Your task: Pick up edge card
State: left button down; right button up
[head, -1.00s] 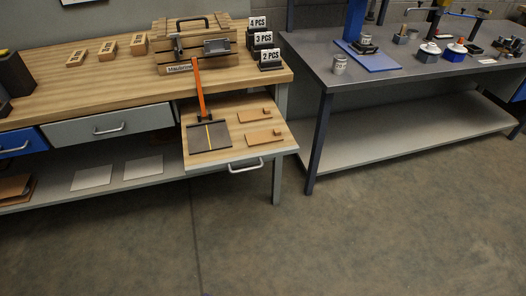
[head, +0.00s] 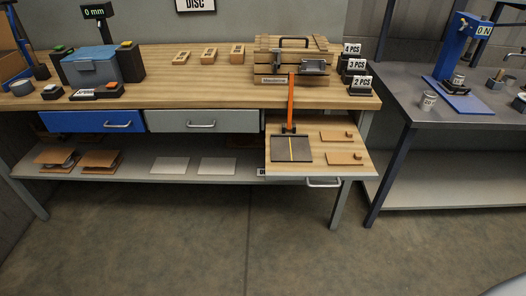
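No label in view marks an edge card. Two flat brown pieces with small knobs, a back one (head: 337,136) and a front one (head: 343,158), lie on the pulled-out wooden board (head: 318,170) of the workbench. Beside them is a dark plate (head: 276,152) with a yellow line and an upright orange lever (head: 291,102). Two thin pale sheets, a left one (head: 170,165) and a right one (head: 217,166), lie flat on the lower shelf. I cannot tell which of these is the edge card. Neither of my grippers is in view.
The workbench (head: 215,93) carries a wooden crate (head: 292,62), signs for 2, 3 and 4 PCS, and a blue-grey device (head: 90,67). Brown stacks (head: 100,160) sit on the lower shelf. A grey metal table (head: 405,100) stands at the right. The floor in front is clear.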

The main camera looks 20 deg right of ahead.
aim_at(333, 159)
jog(key=u, duration=0.6)
jog(key=i, duration=1.35)
jog(key=z, duration=1.25)
